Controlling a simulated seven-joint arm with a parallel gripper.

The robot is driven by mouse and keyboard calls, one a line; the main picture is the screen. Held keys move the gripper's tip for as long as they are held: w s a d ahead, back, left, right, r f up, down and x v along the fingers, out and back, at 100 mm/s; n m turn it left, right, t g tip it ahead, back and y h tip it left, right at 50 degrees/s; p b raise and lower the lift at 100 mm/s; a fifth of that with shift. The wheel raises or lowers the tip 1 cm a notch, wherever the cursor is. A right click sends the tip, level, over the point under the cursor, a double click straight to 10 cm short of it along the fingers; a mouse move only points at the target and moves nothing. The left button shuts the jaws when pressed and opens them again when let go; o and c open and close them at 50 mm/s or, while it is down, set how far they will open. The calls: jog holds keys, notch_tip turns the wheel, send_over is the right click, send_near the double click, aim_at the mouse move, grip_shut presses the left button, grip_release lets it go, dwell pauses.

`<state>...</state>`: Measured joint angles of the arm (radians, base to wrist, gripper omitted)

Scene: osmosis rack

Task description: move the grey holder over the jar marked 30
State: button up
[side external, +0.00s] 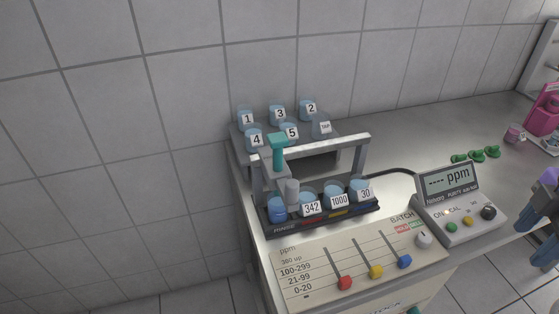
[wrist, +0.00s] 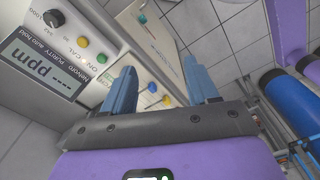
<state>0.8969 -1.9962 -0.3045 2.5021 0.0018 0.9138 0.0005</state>
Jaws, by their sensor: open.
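The jar marked 30 (side external: 362,191) stands at the right end of that row, past the jars marked 342 (side external: 310,204) and 1000 (side external: 338,199). My gripper (side external: 543,250) is at the far right edge, well away from the rack. Its blue fingers (wrist: 160,68) are open and empty in the wrist view. The holder cannot be made out there.
Several numbered jars stand on the rack's upper shelf (side external: 322,142). A ppm meter (side external: 462,205) stands between the rack and my gripper; it shows in the wrist view (wrist: 52,62). A slider panel (side external: 330,262) lies in front. Green pieces (side external: 476,154) and a pink object (side external: 545,108) are at the right.

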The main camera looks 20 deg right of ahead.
dwell(0.4)
jog(key=shift+c, duration=0.6)
jog(key=n, duration=0.2)
send_near(292, 183)
notch_tip(292, 183, down, 11)
jog(key=shift+w+a+f, duration=0.1)
jog(key=shift+a, duration=0.05)
grip_shut()
